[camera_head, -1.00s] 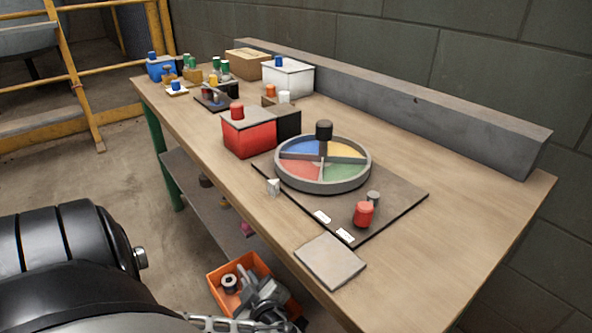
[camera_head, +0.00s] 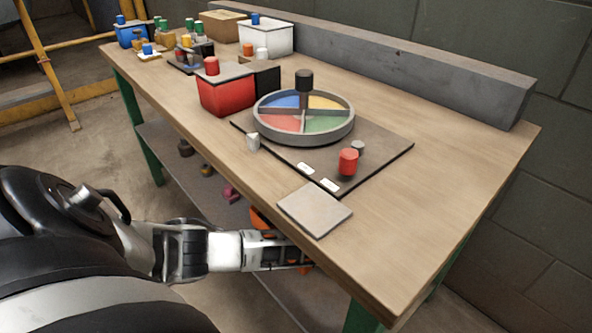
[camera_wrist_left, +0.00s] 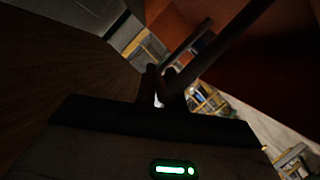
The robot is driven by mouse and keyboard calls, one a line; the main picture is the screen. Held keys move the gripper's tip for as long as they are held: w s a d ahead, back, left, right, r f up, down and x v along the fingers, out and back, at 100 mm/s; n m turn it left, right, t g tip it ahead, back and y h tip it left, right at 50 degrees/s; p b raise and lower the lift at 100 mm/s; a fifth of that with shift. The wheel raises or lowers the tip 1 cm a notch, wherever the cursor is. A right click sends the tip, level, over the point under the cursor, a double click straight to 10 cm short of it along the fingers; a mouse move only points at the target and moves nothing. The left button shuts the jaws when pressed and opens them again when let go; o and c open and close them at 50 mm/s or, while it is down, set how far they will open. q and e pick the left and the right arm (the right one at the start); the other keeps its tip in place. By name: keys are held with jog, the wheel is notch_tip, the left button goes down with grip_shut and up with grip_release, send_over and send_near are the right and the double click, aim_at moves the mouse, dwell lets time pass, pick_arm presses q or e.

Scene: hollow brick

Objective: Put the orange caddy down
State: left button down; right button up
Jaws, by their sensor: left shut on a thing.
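The orange caddy (camera_head: 261,222) is mostly hidden below the front edge of the workbench, behind my left gripper. Only small orange parts show beside the gripper in the head view. My left gripper (camera_head: 300,262) reaches in under the tabletop edge at lower shelf level and is shut on the caddy. In the left wrist view the dark fingers (camera_wrist_left: 160,88) meet in front of the caddy's orange-red wall (camera_wrist_left: 285,65). I cannot tell whether the caddy touches the shelf (camera_head: 205,205). My right gripper is not in view.
The workbench top (camera_head: 430,210) overhangs the shelf, and a green leg (camera_head: 362,318) stands at its near end. A few small items (camera_head: 231,193) lie on the shelf further left. A grey square plate (camera_head: 314,209) lies near the tabletop's front edge.

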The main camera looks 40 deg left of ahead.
pick_arm(q)
notch_tip(320, 180, down, 3)
jog(key=shift+f+b, duration=0.15)
jog(key=shift+b, duration=0.55)
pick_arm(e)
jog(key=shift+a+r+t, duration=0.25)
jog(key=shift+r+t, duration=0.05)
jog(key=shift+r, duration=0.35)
pick_arm(q)
jog(key=c, duration=1.9)
grip_release()
jog(key=shift+f, duration=0.15)
jog(key=o, duration=0.4)
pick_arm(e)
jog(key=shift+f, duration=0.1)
